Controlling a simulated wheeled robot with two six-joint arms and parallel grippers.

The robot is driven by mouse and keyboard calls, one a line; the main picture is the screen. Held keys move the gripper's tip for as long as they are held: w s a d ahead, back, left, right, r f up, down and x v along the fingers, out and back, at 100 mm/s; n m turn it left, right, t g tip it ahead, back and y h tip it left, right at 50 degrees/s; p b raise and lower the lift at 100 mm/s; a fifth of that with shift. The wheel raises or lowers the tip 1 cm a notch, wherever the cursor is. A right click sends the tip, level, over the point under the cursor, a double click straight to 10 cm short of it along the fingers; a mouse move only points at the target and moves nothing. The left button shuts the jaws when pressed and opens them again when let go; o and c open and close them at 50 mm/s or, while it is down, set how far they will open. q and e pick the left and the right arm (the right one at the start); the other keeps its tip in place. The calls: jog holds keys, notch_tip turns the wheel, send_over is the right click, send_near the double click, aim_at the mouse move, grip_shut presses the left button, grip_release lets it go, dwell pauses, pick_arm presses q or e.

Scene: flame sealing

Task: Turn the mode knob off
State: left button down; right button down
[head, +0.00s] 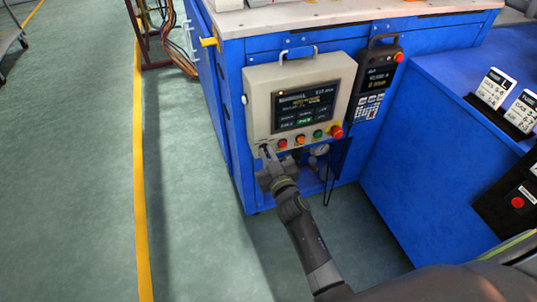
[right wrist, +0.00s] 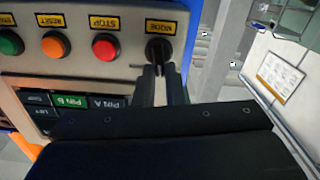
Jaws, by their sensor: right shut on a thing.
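The control box (head: 258,105) is a beige panel with a dark screen on the front of the blue cabinet. The mode knob (right wrist: 157,49) is black, under a yellow MODE label (right wrist: 161,28) in the right wrist view, which shows the panel upside down. My right gripper (right wrist: 161,70) is shut on the knob, with one finger on each side of it. In the head view my right gripper (head: 265,150) reaches the lower left corner of the box and mostly hides the knob there. My left gripper is not in view.
Beside the knob are a red STOP button (right wrist: 105,47), an orange RESET button (right wrist: 54,46) and a green button (right wrist: 10,43). A red emergency button (head: 336,132) sits at the box's lower right. A handheld keypad unit (head: 377,80) hangs to the right. Open floor (head: 70,190) lies left.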

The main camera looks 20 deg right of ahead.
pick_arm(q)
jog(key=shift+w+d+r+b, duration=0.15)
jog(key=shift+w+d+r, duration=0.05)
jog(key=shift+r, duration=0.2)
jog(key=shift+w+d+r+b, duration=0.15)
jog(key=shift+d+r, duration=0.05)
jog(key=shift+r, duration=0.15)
pick_arm(e)
jog(key=shift+a+f+n, duration=0.15)
jog(key=shift+a+n, duration=0.05)
jog(key=shift+n, duration=1.6)
jog(key=shift+a+f+n, duration=0.1)
jog(key=shift+a+n, duration=0.1)
jog(key=shift+n, duration=1.6)
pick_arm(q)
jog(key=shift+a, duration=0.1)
pick_arm(e)
jog(key=c, duration=1.5)
grip_release()
